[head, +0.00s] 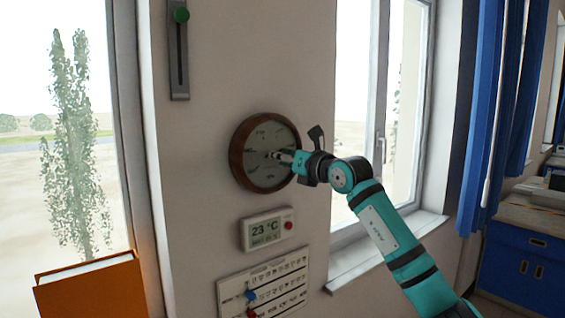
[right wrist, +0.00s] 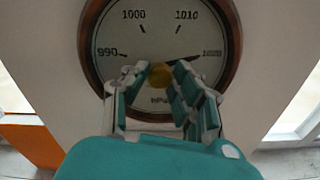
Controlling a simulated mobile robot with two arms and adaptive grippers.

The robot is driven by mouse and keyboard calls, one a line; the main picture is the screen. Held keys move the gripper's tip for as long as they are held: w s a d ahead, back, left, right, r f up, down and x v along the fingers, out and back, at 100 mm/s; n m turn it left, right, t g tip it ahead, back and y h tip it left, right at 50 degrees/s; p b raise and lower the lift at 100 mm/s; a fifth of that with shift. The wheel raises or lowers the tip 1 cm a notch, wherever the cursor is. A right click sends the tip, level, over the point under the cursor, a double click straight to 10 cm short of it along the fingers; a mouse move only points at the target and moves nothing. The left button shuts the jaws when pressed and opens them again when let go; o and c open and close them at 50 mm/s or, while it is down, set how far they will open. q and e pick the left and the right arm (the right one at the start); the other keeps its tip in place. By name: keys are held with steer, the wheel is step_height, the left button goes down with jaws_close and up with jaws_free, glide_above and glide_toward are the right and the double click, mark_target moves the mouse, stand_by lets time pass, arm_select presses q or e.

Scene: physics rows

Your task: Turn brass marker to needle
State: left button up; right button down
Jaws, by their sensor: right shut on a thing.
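The barometer (head: 250,140) is a round dial in a brown wooden rim on the wall between two windows. In the right wrist view its pale face (right wrist: 158,42) shows numbers such as 990, 1000 and 1010. A brass knob (right wrist: 160,75) sits at the middle of the dial. My right gripper (head: 276,155) reaches the dial from the right and is shut on the brass knob; its fingers (right wrist: 160,80) lie on both sides of it. A dark hand points right toward the last number. I cannot tell the brass marker hand from the needle. My left gripper is not in view.
A thermometer display (head: 267,229) and a calendar panel (head: 290,266) hang below. An orange book (head: 95,288) stands at the lower left. Blue curtains (head: 490,120) hang at the right.

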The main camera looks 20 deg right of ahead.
steer(key=shift+n+b, duration=1.75)
steer(key=shift+n, duration=2.05)
steer(key=c, duration=1.1)
jaws_free()
steer(key=shift+o, duration=0.2)
steer(key=shift+s, duration=0.1)
steer(key=v, duration=1.2)
